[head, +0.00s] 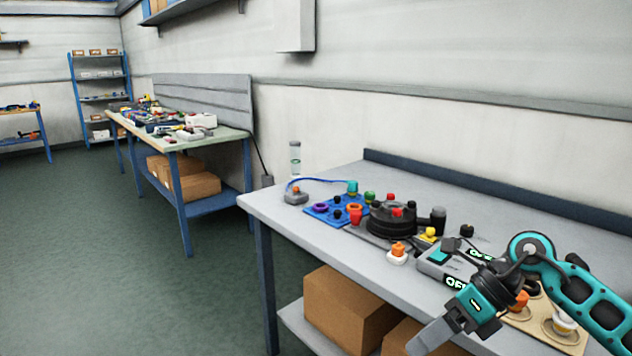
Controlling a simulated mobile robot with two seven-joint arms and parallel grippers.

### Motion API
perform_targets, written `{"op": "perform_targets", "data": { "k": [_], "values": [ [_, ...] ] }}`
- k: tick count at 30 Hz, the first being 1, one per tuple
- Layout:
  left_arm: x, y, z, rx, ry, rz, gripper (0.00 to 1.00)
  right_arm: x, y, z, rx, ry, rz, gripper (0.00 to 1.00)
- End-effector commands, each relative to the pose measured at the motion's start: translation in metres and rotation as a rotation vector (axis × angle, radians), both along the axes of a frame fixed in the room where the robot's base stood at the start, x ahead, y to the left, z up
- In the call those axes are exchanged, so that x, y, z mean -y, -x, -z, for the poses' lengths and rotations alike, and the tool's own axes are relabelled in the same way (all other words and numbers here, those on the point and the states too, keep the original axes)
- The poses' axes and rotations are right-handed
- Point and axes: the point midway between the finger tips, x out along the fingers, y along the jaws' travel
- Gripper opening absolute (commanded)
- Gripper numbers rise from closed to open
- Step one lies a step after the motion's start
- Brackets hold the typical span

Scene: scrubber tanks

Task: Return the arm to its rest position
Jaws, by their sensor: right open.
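My right arm, teal and black, comes in from the right edge over the grey workbench (300,213). Its gripper (436,336) points down and to the left, past the bench's front edge. It is open, and I see nothing held in it. The arm hides part of a grey box with "OFF" displays (447,262) and part of a tan board (533,325) on the bench. My left gripper is not in view.
A black round device (392,222) and a blue mat (325,211) with coloured parts stand on the bench. An orange-topped white piece (397,254) is near its front edge. Cardboard boxes (340,308) sit below. Green floor (100,260) is clear at left.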

Motion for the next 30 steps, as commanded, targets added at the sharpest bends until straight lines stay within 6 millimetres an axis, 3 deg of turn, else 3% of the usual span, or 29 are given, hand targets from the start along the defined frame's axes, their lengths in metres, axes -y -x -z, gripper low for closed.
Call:
{"op": "perform_targets", "data": {
  "k": [1, 3, 6, 9, 13, 17, 22, 27, 28, 30],
  "values": [
    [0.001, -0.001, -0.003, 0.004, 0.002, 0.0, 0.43, -0.033, 0.011, 0.004, -0.041, -0.158, 0.024, 0.67],
    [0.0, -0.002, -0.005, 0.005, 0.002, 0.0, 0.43, -0.071, 0.019, -0.001, -0.106, -0.388, 0.1, 0.67],
    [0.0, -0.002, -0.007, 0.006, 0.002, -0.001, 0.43, -0.104, 0.025, -0.015, -0.234, -0.703, 0.261, 0.67],
    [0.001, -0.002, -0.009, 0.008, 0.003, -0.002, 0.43, -0.113, 0.023, -0.023, -0.399, -0.987, 0.479, 0.67],
    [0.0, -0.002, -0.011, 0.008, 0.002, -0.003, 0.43, -0.097, 0.015, -0.008, -0.655, -1.293, 0.839, 0.67],
    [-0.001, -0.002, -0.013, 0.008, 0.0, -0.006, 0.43, -0.063, 0.02, 0.043, -0.95, -1.508, 1.27, 0.67],
    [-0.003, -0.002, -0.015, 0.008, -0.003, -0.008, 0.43, -0.027, 0.071, 0.137, -1.338, -1.608, 1.855, 0.67],
    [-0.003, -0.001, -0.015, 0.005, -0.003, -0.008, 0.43, -0.019, 0.126, 0.193, -1.581, -1.57, 2.213, 0.67],
    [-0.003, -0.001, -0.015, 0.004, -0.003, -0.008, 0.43, -0.019, 0.133, 0.198, 1.572, 1.53, -2.203, 0.67],
    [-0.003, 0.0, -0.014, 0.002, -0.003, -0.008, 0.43, -0.019, 0.144, 0.207, 1.556, 1.461, -2.182, 0.67]
  ]
}}
